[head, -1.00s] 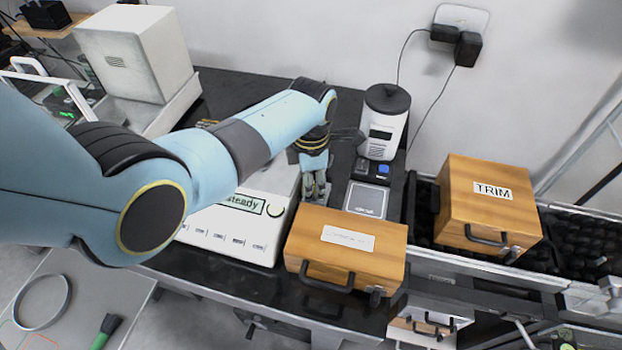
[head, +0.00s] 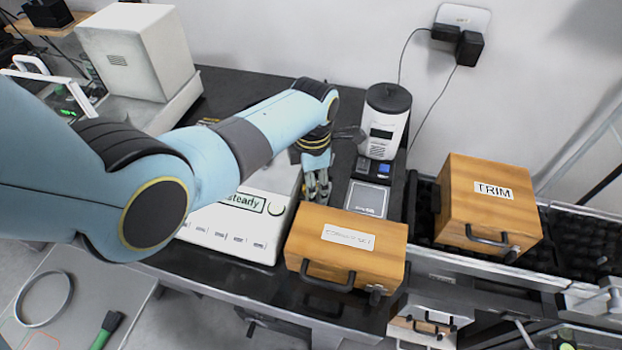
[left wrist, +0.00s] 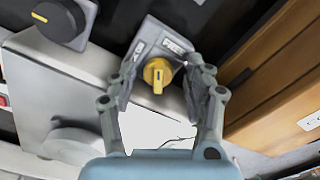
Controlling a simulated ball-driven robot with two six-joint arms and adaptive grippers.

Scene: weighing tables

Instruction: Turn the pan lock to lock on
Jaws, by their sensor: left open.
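The pan lock is a yellow knob (left wrist: 157,75) on a small grey box with small white labels, which I cannot read. In the left wrist view, the raised grip bar of the knob points toward the bottom of the picture. My left gripper (left wrist: 162,72) is open, with one finger on each side of the knob; I cannot tell whether either touches it. In the head view my left gripper (head: 316,185) points down beside the white balance (head: 232,228), whose display reads "steady". The knob is hidden there. My right gripper is not in view.
A wooden case (head: 345,243) stands close in front of the gripper. A small scale (head: 367,198) and a white device with a black lid (head: 385,122) are to its right. Another wooden case marked TRIM (head: 488,205) stands farther right. A black knob (left wrist: 62,18) is near the wrist view's top left.

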